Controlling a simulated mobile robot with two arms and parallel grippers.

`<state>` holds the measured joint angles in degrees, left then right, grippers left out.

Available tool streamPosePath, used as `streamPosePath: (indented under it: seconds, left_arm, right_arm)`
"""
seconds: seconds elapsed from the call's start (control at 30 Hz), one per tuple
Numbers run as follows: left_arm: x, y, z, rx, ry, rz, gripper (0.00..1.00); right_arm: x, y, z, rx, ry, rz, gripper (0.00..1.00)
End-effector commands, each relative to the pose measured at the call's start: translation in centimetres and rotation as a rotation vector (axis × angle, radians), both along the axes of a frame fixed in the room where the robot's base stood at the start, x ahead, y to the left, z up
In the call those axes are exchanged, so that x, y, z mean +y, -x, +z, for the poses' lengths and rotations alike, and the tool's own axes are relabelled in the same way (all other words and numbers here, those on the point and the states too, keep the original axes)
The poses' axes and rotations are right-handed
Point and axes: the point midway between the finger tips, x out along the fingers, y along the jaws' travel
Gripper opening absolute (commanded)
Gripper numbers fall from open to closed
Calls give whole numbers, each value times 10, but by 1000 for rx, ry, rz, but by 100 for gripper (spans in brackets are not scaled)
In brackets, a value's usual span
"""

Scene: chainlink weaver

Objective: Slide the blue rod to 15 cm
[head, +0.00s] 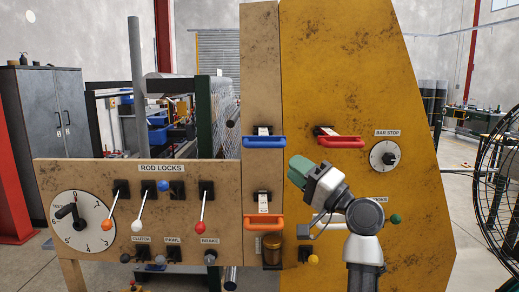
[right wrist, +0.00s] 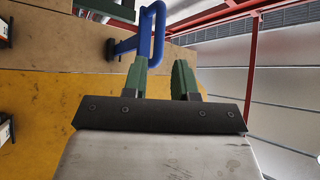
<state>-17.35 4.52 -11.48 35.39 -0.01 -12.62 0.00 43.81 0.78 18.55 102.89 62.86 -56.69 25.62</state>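The blue rod's handle (head: 264,142) is a blue bar on a white mount, on the tan upright post left of the yellow panel. It also shows in the right wrist view as a blue loop (right wrist: 158,32), just beyond my fingertips. My right gripper (head: 298,170) has green fingers and stands right of and a little below the handle in the head view. In the right wrist view its fingers (right wrist: 161,72) are apart with nothing held between them. I cannot read any scale on the blue rod. My left gripper is not in view.
A red handle (head: 341,142) is on the yellow panel (head: 350,80), and an orange handle (head: 264,222) is below the blue one. A BAR STOP dial (head: 384,155) is at right. The ROD LOCKS board (head: 140,225) carries several levers and a dial (head: 80,224).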

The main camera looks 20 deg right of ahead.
Motion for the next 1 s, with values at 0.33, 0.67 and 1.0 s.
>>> streamPosePath:
  seconds: [0.33, 0.67, 1.0]
  left_arm:
    - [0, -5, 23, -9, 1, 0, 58]
    - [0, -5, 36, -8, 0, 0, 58]
    - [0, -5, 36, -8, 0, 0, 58]
  right_arm:
    - [30, -45, 26, 2, -3, 2, 27]
    - [51, -78, 39, 2, 1, -1, 27]
    - [53, -81, 39, 2, 1, -2, 27]
